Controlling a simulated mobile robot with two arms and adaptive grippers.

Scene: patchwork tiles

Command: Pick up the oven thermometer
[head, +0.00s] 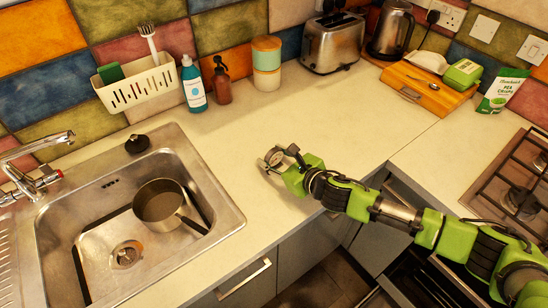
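A small round dial with a pale face and dark rim, which looks like the oven thermometer (274,157), is on or just above the pale counter to the right of the sink. My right gripper (277,162) reaches in from the right, with its dark fingers at the dial. The fingers cover part of it. At this size I cannot tell whether they grip the dial or only stand around it, or whether it touches the counter. My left gripper is not in view.
The sink (225,205) with a saucepan (158,203) lies to the left. A toaster (333,42), kettle (391,30), wooden box (425,92), soap bottles and canister line the back. A gas hob (505,190) is at right. The counter behind my gripper is clear.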

